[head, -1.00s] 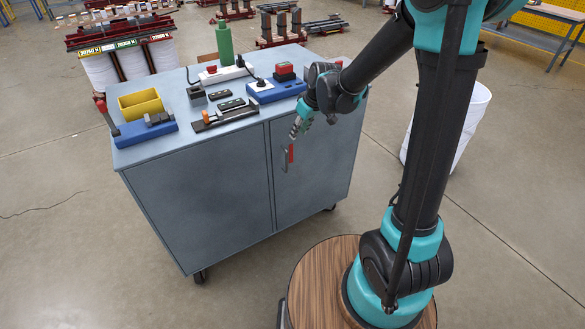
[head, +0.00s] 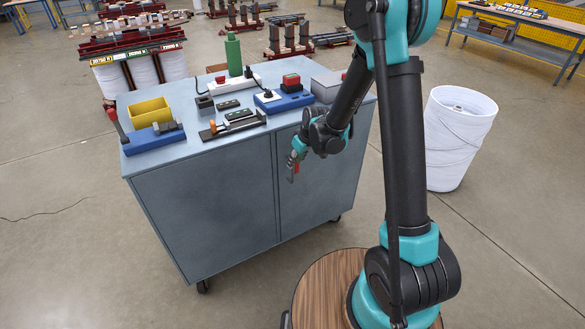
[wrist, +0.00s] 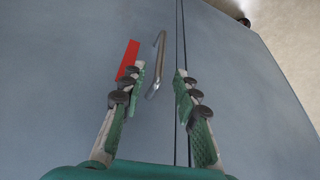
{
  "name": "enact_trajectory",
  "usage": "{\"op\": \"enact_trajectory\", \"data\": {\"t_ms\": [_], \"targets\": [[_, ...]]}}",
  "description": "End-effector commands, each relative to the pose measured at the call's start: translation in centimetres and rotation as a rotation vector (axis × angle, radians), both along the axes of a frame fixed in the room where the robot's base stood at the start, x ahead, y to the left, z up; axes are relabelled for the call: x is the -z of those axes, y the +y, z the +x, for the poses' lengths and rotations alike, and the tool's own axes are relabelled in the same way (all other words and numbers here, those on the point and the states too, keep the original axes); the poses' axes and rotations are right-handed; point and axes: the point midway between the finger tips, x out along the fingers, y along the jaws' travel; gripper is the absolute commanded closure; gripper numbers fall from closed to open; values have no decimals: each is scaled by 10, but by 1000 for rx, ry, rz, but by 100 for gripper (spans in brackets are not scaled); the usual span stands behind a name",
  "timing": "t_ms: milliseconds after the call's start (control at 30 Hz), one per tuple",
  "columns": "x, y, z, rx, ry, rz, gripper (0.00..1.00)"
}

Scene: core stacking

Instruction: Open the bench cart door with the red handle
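The bench cart (head: 215,205) is grey-blue with two front doors, both looking closed. The right-hand door (head: 308,205) has a metal bar handle (wrist: 157,66) near the seam, with a red strip (wrist: 128,58) beside it. My gripper (wrist: 160,78) is open in the wrist view. One finger is on the red strip's side, the other across the door seam, with the handle between and ahead of them. I cannot tell whether a finger touches the door.
The cart top holds a yellow bin (head: 151,110), a green bottle (head: 233,55), a red-topped block (head: 291,82) and other tools. A white barrel (head: 457,138) stands to the right. The floor before the cart is clear.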

Motion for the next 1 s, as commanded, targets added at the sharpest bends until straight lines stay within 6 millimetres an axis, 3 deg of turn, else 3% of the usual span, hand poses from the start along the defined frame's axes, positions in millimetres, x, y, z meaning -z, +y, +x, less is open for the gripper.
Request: {"op": "enact_trajectory", "data": {"t_ms": [300,800,1000], "targets": [[37,11,11,0,0,0,69],[47,14,14,0,0,0,69],[47,14,14,0,0,0,94]]}}
